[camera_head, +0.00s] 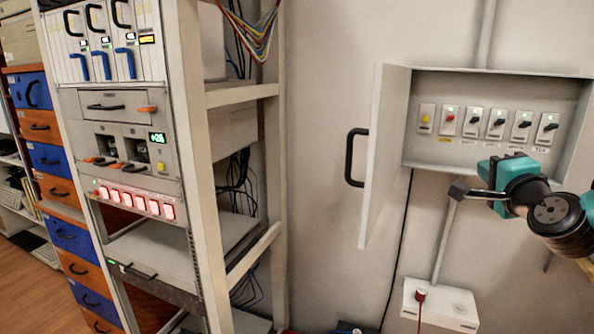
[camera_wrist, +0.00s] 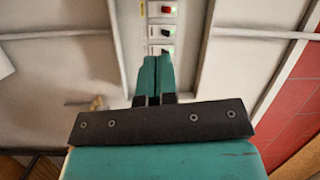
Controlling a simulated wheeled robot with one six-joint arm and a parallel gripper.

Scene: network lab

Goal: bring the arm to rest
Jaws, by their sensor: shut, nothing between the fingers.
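My gripper (camera_head: 490,168) is in front of the lower edge of an open wall cabinet (camera_head: 490,78) at the right of the head view. In the wrist view its two teal fingers (camera_wrist: 154,66) are closed together with nothing between them. The fingertips point toward a column of switches (camera_wrist: 160,32), partly hidden behind them. I cannot tell whether the fingers touch the cabinet. The arm comes in from the right edge of the head view.
The cabinet door (camera_head: 384,150) stands open to the left of my gripper, with a black handle (camera_head: 350,158). A white box (camera_head: 440,304) with a red plug is below. An equipment rack (camera_head: 130,180) stands at left. Bare wall lies between rack and door.

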